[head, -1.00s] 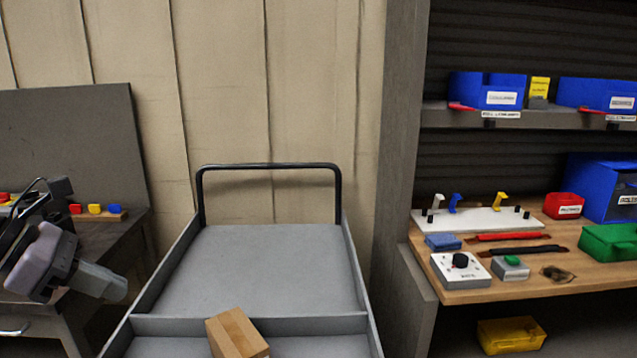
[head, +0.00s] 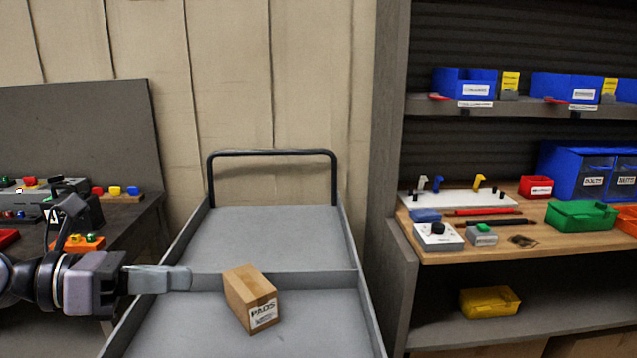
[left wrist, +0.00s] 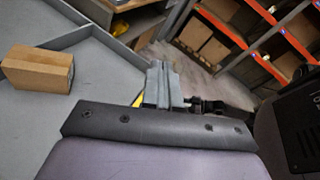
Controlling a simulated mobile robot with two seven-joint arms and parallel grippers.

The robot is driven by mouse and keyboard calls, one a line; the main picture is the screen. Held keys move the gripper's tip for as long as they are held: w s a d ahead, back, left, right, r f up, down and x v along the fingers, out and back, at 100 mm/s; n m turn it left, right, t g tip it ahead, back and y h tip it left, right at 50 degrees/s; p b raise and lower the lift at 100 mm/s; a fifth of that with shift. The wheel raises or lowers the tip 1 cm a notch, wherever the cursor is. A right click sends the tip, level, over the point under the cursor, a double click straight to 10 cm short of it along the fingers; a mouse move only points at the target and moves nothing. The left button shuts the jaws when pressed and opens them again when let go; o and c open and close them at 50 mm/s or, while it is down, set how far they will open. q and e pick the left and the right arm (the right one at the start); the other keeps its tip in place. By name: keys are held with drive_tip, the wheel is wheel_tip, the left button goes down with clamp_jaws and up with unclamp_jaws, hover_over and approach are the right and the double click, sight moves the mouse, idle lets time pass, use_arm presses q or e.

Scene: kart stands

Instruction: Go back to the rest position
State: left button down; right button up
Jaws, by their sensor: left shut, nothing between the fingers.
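My left gripper (head: 175,279) reaches in from the left in the head view, over the left wall of the grey cart. Its fingers are together and empty. In the left wrist view the closed fingers (left wrist: 163,85) point away from the camera. My right gripper does not show. A cardboard box labelled PADS (head: 250,298) sits tilted at the divider of the grey cart (head: 285,240), apart from the left fingers. The box also shows at the left of the left wrist view (left wrist: 38,68).
A dark workbench (head: 125,215) with coloured parts stands at the left. A wooden bench shelf (head: 480,245) at the right holds a control box, a green bin (head: 580,215) and blue bins. A yellow bin (head: 489,302) sits below. The cart's back compartment is empty.

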use_arm(q)
drive_tip(key=w+a+f+n+t+y, duration=0.1)
drive_tip(key=a+n+t+y, duration=0.2)
drive_tip(key=n+t+y, duration=0.75)
drive_tip(key=a+n+t+h, duration=0.15)
drive_tip(key=n+t, duration=0.45)
drive_tip(key=n, duration=1.2)
drive_tip(key=s+a+f+n+g+y, duration=0.2)
drive_tip(key=s+f+n+g+y, duration=0.15)
drive_tip(key=f+n, duration=0.35)
drive_tip(key=s+a+f+n+g+y, duration=0.2)
drive_tip(key=a+f+n+g+y, duration=0.15)
drive_tip(key=f, duration=0.55)
drive_tip(key=s+d+f+n+g+h, duration=0.1)
drive_tip(key=s+d+f+n+g, duration=0.2)
drive_tip(key=s+f+g, duration=0.5)
drive_tip(key=s+d+f+n+g+h, duration=0.15)
drive_tip(key=s+d+f+g, duration=0.35)
drive_tip(key=s, duration=0.6)
drive_tip(key=w+f+t+h, duration=0.1)
drive_tip(key=w+f+t, duration=0.5)
drive_tip(key=f+t, duration=0.2)
drive_tip(key=shift+w+d+f, duration=0.3)
drive_tip(key=shift+w+f, duration=0.05)
drive_tip(key=shift+f, duration=0.25)
